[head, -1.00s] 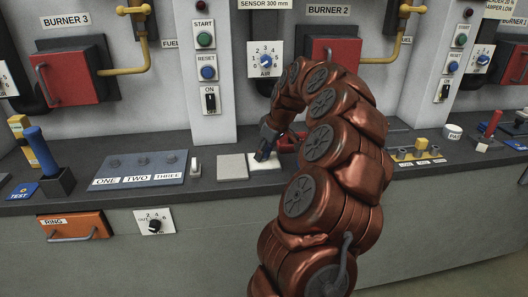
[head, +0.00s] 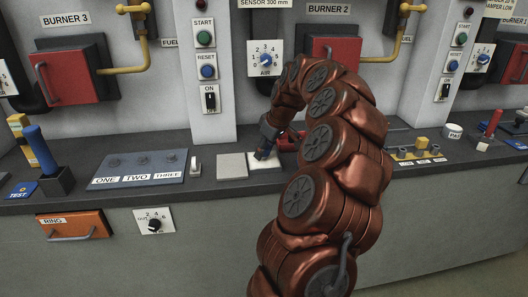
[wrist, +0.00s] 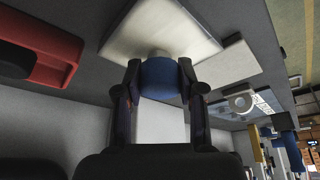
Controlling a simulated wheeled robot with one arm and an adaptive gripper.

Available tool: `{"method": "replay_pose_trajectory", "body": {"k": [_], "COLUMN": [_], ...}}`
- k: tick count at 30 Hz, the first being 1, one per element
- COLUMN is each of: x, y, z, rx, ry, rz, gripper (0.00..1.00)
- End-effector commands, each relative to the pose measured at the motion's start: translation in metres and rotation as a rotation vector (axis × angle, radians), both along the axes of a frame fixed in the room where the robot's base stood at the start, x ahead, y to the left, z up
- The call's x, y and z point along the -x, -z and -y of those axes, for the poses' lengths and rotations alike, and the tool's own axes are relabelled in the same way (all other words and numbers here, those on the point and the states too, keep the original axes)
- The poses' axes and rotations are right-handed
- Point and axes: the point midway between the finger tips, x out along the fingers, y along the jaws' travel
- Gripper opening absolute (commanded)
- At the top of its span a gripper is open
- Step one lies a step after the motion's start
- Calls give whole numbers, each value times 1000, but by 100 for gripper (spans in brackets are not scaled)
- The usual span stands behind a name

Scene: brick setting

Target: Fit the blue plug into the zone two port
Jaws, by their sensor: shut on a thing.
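My gripper (head: 262,156) is shut on a blue plug over a white pad on the grey counter. In the wrist view the fingers grip both sides of the blue plug (wrist: 160,78). Its pale tip points at the white pad (wrist: 150,30); I cannot tell whether they touch. A blue-grey panel (head: 128,178) labelled ONE, TWO and THREE lies left of my gripper. It has a dark round fitting above each label; the one above TWO (head: 142,160) is the middle one. The plug is mostly hidden by my gripper in the head view.
A red object (wrist: 40,50) is close beside the white pad. A blue-handled lever (head: 38,148) stands farther left.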

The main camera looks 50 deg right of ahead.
Motion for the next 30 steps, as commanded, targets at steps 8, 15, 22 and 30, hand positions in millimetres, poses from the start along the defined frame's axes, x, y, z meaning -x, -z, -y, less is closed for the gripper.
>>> {"method": "replay_pose_trajectory", "body": {"k": [8, 15, 22, 30], "x": [-1, -1, -1, -1], "y": [0, 0, 3, 7], "z": [0, 0, 0, 0], "rx": [0, 0, 0, 0], "ry": [0, 0, 0, 0], "rz": [1, 1, 0, 0], "gripper": [4, 4, 4, 4]}}
